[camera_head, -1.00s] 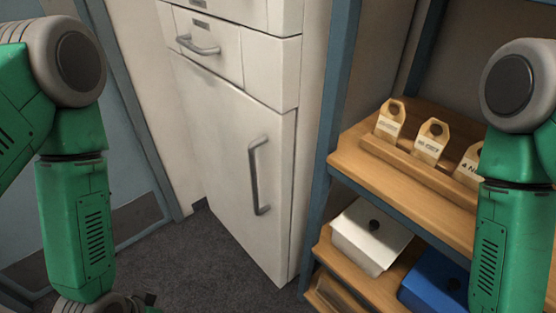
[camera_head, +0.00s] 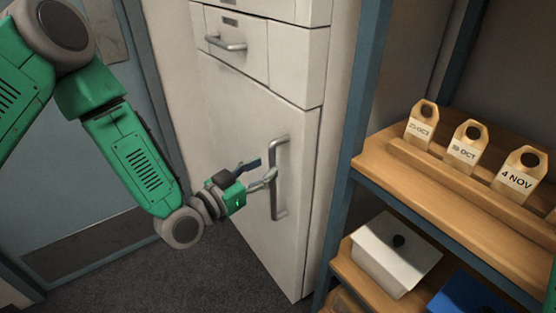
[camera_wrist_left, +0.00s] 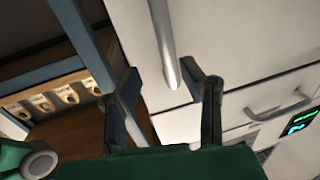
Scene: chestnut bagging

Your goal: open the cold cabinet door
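The cold cabinet is white, and its tall lower door (camera_head: 240,125) is shut. A grey vertical bar handle (camera_head: 279,180) sits near the door's right edge. My left gripper (camera_head: 262,170) is open, with its fingertips right at the handle's left side in the head view. In the left wrist view, the two fingers (camera_wrist_left: 168,82) stand apart and the end of the handle (camera_wrist_left: 163,40) lies between their tips. I cannot tell whether either finger touches the bar. My right gripper is not in view.
A drawer with a horizontal handle (camera_head: 226,44) is above the door. Right of the cabinet stands a blue-framed shelf (camera_head: 354,140) with dated tags (camera_head: 468,147), a white lidded box (camera_head: 395,255) and a blue box (camera_head: 470,297). Dark floor (camera_head: 190,270) in front is clear.

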